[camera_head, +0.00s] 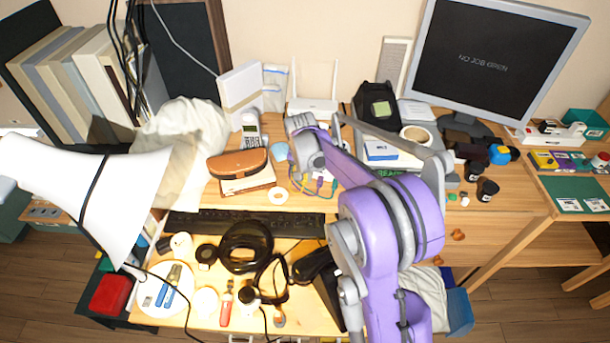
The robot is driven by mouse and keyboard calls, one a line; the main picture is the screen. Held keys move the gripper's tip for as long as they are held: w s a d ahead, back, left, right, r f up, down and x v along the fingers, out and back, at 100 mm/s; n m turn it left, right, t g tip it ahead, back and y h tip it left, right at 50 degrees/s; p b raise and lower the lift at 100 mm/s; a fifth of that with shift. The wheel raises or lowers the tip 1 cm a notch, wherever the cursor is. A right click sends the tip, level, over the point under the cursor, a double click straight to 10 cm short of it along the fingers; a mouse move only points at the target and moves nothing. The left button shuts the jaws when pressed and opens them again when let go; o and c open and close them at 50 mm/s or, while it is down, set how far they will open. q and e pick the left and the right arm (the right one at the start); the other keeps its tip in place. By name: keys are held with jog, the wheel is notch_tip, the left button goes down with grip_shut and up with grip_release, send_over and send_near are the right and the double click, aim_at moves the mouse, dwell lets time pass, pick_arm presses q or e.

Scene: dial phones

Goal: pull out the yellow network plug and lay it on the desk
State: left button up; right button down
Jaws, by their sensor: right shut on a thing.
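My right arm, purple and grey, reaches up from the bottom right to the back of the desk (285,312). My right gripper (300,168) points down among thin coloured cables (320,184) in front of the white router (312,106). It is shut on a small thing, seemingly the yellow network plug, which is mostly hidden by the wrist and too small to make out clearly. I cannot tell whether the plug is in or out of a socket. My left gripper is not in view.
A phone (250,128) and a brown case (238,163) stand left of the gripper. A monitor (490,65) stands at the back right. A white lamp shade (125,200) fills the left. Little desk is free.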

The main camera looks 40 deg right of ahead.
jog(key=shift+s+a, duration=0.15)
jog(key=shift+a, duration=0.05)
jog(key=shift+s+a, duration=0.6)
jog(key=shift+a, duration=0.15)
jog(key=shift+w+d+p+v, duration=0.15)
jog(key=shift+p+v, duration=0.5)
jog(key=shift+v, duration=0.35)
jog(key=shift+w+d+p+v, duration=0.15)
jog(key=shift+p+v, duration=0.5)
jog(key=shift+v, duration=0.35)
jog(key=shift+r, duration=0.1)
